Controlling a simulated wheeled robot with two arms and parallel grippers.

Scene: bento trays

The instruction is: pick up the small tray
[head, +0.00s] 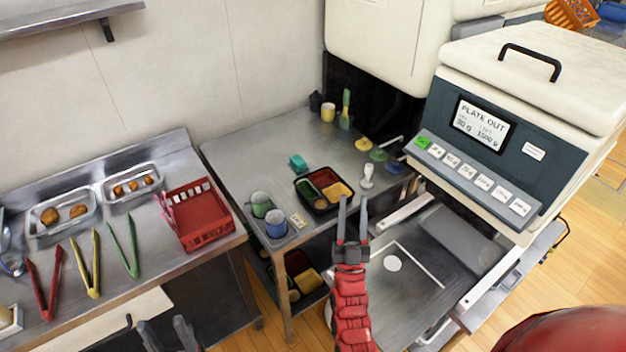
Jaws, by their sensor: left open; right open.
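Two small metal trays with brown food pieces sit on the left counter: a left one with two larger pieces (42,231) and a smaller-looking right one with several pieces (109,199). A black compartment tray (319,211) with red, yellow and green sections lies on the middle table. I cannot tell which of these is the small tray. My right gripper (353,203) is open and empty, fingers pointing away, to the right of the black tray. My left gripper (165,328) is open at the bottom edge, below the left counter, mostly cut off.
A red basket (205,222) and red, yellow and green tongs (86,268) share the left counter. Cups (276,223) and a teal block (298,163) surround the black tray. A labelled machine (510,150) stands at right, above a grey plate (405,310).

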